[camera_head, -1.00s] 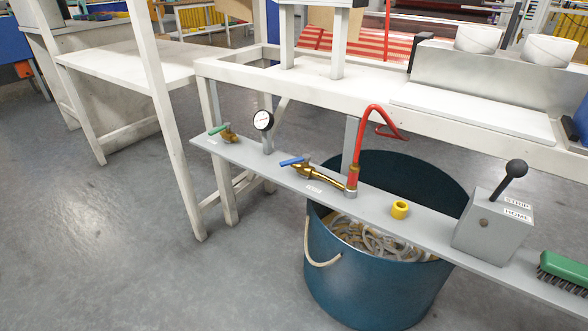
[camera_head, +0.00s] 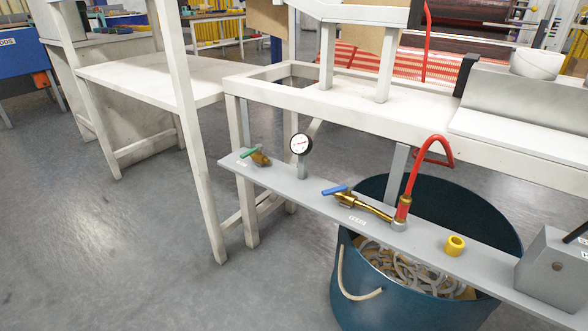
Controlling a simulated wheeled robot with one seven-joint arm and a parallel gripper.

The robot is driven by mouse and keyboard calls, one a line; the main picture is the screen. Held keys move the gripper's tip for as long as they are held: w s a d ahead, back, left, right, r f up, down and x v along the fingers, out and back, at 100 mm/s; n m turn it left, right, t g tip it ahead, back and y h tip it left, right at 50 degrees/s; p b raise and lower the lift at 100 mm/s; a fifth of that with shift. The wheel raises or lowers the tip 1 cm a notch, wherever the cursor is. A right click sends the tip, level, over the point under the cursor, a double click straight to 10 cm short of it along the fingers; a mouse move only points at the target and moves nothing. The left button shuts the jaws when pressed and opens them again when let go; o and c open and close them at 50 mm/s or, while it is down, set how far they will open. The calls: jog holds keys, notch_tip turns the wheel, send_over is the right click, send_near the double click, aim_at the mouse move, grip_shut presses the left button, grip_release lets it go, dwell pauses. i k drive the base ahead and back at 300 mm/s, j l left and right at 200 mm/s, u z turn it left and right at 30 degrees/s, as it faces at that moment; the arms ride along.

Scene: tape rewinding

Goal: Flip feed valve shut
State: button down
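Two brass valves are fixed on a narrow grey shelf (camera_head: 280,181). One valve (camera_head: 262,159) at the left end has a green lever (camera_head: 250,153). The other valve (camera_head: 345,198), near the middle, has a blue lever (camera_head: 335,191) and joins a brass pipe running to a red hose (camera_head: 409,190). A small label (camera_head: 357,220) below the blue-lever valve seems to read FEED, but it is blurred. Both levers point left, roughly along the shelf. My gripper is out of view.
A pressure gauge (camera_head: 301,144) stands between the valves. Right of the hose are a yellow ring (camera_head: 454,246) and a grey box (camera_head: 552,264) with a black-handled lever. A blue bucket (camera_head: 400,301) of scraps stands beneath the shelf. The floor (camera_head: 110,250) at left is clear.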

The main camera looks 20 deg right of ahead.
aim_at(348, 186)
jog(key=i+j+u, duration=0.1)
jog(key=i+u, duration=0.35)
jog(key=i, duration=0.7)
